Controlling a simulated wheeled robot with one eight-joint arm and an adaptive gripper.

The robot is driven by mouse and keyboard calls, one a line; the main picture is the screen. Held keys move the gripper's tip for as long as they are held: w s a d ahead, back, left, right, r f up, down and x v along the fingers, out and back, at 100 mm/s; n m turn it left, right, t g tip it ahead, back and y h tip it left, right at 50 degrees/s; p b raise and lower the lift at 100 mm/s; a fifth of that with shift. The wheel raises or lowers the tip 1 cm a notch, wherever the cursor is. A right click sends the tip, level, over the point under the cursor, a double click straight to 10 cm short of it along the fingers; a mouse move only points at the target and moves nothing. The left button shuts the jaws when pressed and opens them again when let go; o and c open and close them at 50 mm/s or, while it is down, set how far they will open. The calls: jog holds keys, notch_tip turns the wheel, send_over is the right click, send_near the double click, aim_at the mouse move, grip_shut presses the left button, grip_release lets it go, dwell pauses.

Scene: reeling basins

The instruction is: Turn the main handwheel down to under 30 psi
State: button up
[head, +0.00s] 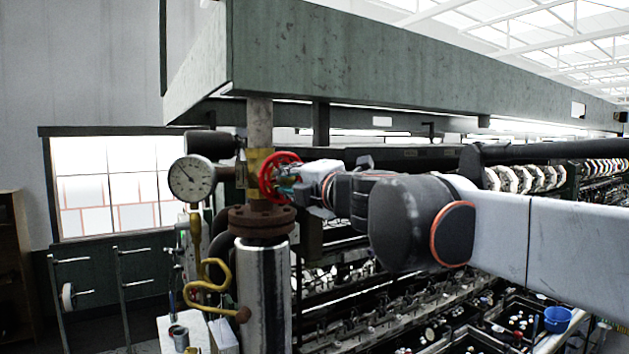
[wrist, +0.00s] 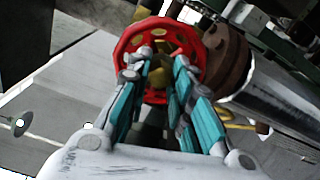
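The red main handwheel (head: 268,178) sits on the brass valve of the vertical pipe in the head view. It also shows at the top middle of the wrist view (wrist: 123,50), facing the camera. My gripper (head: 290,180) is at the wheel's right side. In the wrist view its two teal fingers (wrist: 162,58) are apart, with their tips at the lower part of the wheel. Whether the tips touch the rim I cannot tell. The round pressure gauge (head: 191,178) hangs left of the valve; its needle points to the upper left, and its numbers are too small to read.
A rusty flange (head: 262,221) and a silver-clad pipe (head: 263,290) stand below the valve. A curled brass tube (head: 213,280) runs under the gauge. A large green beam (head: 400,70) hangs overhead. Reeling basins (head: 480,325) and a blue bowl (head: 557,319) lie at lower right.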

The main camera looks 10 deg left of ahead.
jog(key=o, duration=0.3)
